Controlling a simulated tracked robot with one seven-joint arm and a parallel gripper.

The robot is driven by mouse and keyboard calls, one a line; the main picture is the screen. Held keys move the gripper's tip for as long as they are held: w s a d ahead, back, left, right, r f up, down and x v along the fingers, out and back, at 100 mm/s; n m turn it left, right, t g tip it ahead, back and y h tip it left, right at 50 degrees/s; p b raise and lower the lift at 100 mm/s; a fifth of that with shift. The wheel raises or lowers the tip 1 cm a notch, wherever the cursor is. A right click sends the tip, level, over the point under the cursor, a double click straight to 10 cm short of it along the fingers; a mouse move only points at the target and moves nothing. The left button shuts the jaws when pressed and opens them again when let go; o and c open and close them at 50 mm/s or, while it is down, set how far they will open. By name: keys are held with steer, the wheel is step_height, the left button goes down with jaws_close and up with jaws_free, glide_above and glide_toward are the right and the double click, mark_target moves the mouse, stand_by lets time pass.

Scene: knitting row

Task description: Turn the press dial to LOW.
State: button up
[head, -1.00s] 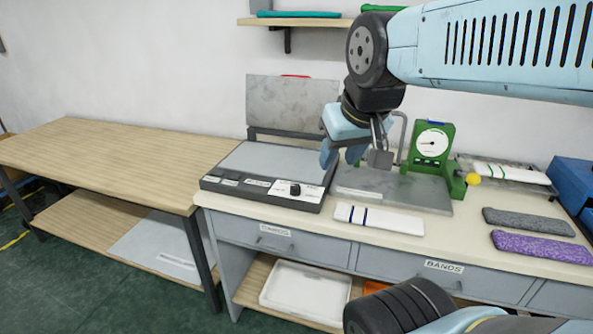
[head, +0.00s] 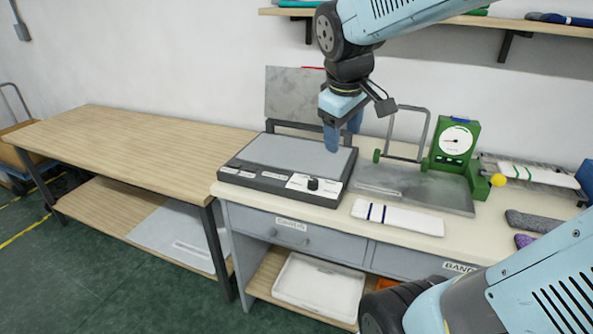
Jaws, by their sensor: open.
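The press (head: 287,154) is a dark grey box with a light grey top plate and its lid (head: 293,95) raised at the back. Its black dial (head: 313,184) sits on a white label panel at the right of the front face; the marks are too small to read. My gripper (head: 340,143) points down above the right part of the press plate, behind and above the dial. Its blue fingers are apart and empty, and they do not touch the dial.
A green gauge (head: 455,142) with a metal frame and plate stands right of the press. A white striped band (head: 397,217) lies in front of that plate. A bare wooden table (head: 130,140) is at the left. A shelf (head: 430,22) runs above.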

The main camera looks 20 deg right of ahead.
steer(key=w+a+f+n+g+h, duration=0.1)
steer(key=w+f+n, duration=0.1)
steer(key=w+n, duration=0.25)
steer(key=w+a+f+n+g+h, duration=0.1)
steer(key=w+f+n, duration=0.2)
steer(key=w, duration=0.3)
steer(key=n+g, duration=0.1)
steer(key=n, duration=0.5)
glide_toward(312, 179)
steer(key=shift+h, duration=0.4)
steer(key=x, duration=0.9)
steer(key=shift+s+a+f, duration=0.1)
steer(key=shift+s+a, duration=0.05)
steer(key=shift+a, duration=0.15)
steer(key=c, duration=0.9)
steer(key=shift+a, duration=0.35)
steer(key=shift+c, duration=0.4)
steer(key=shift+d, duration=0.2)
